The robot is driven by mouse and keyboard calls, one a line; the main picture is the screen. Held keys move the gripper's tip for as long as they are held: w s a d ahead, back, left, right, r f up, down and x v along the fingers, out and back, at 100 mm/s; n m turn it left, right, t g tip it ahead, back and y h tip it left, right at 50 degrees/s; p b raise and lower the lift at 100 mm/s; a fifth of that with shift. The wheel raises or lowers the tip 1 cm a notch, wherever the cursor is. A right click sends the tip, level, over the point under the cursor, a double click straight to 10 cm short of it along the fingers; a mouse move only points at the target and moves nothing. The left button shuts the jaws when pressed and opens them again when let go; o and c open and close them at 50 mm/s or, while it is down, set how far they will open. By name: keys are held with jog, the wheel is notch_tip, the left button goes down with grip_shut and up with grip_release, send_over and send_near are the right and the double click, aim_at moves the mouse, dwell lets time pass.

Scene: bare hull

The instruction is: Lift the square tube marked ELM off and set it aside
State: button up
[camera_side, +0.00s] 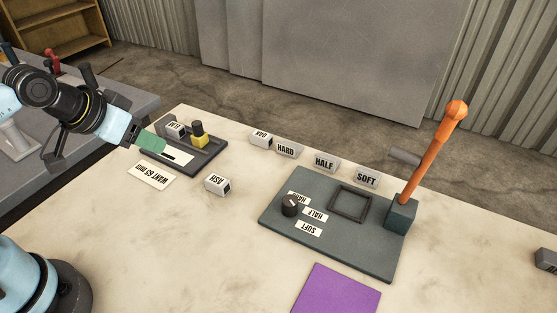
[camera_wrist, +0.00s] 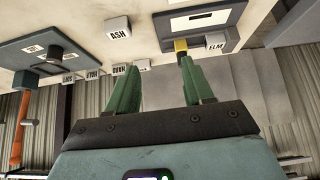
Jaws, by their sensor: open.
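The square tube marked ELM (camera_side: 175,129) is a short grey block with a white label. It sits at the back left end of a dark gauge-like fixture (camera_side: 208,162), beside a yellow block with a dark knob (camera_side: 198,139). In the wrist view the ELM tube (camera_wrist: 216,46) shows beyond and to the right of my fingertips, next to the yellow block (camera_wrist: 180,45). My gripper (camera_side: 152,143) has green fingers, open and empty, near the fixture's left end. In the wrist view my gripper (camera_wrist: 158,62) has its fingers apart with nothing between them.
The ASH tube (camera_side: 217,185) and a WANT card (camera_side: 152,175) lie in front of the fixture. OAK (camera_side: 262,139), HARD (camera_side: 287,149), HALF (camera_side: 325,162) and SOFT (camera_side: 367,177) blocks stand behind a panel (camera_side: 350,245) with an orange lever (camera_side: 432,150). A purple mat (camera_side: 338,292) lies in front.

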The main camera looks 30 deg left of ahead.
dwell(0.4)
jog(key=shift+o, duration=1)
jog(key=w+a+r+m+g, duration=0.4)
jog(key=w+a+m, duration=0.1)
jog(key=w+m, duration=0.4)
jog(key=m+g, duration=0.3)
jog(key=m, duration=0.6)
send_near(174, 126)
notch_tip(174, 126, down, 9)
jog(key=shift+w+f, duration=0.1)
jog(key=shift+w, duration=0.1)
